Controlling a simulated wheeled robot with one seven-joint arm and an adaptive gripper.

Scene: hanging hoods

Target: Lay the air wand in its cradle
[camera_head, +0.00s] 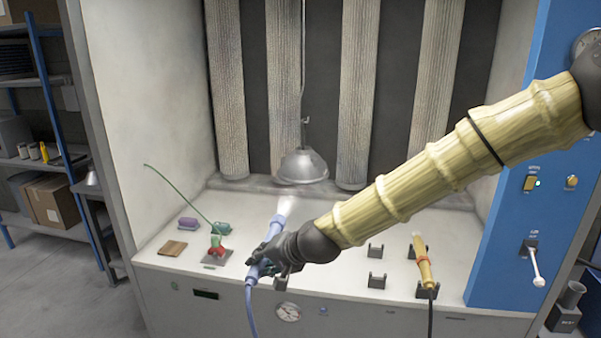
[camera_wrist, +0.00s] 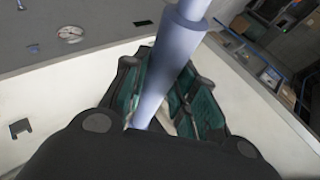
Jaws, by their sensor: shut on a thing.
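My gripper (camera_head: 264,258) is shut on a blue air wand (camera_head: 275,223) above the front of the hood's bench, left of the middle. The wand slants, its tip towards the back with a pale haze at it; its blue hose hangs over the front edge. In the wrist view the wand (camera_wrist: 175,65) runs between my gripper's green-lined fingers (camera_wrist: 170,95). Two empty dark brackets, a rear one (camera_head: 376,250) and a front one (camera_head: 376,281), stand to the right of my gripper. Another dark bracket (camera_head: 281,283) shows just beneath my gripper, partly hidden.
A yellow tool (camera_head: 424,262) with a red band lies in brackets farther right. A metal lamp shade (camera_head: 302,166) hangs behind the wand.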

